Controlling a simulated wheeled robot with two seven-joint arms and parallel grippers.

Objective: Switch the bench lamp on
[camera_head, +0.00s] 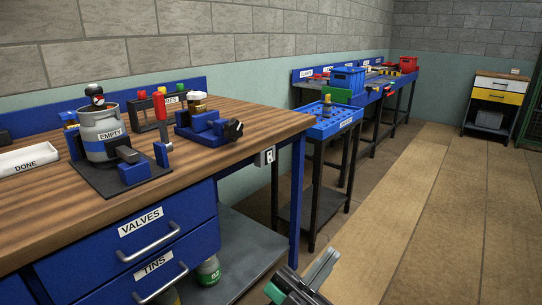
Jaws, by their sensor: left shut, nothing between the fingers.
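No lamp that I can make out is in view. A small grey switch or socket box (265,157) is fixed on the right end of the wooden bench (215,165), just under its top. Its switch position is too small to tell. My left gripper (322,268) shows at the bottom middle, shut and empty. It is in front of and below the box, well apart from it. My right gripper is out of view.
The bench holds a grey canister (100,130) labelled EMPTY, a red-handled lever (160,120), a blue vise (205,125) and a DONE tray (28,158). Blue drawers (145,228) sit below. A blue cart (335,122) stands beyond. The floor (430,220) at right is clear.

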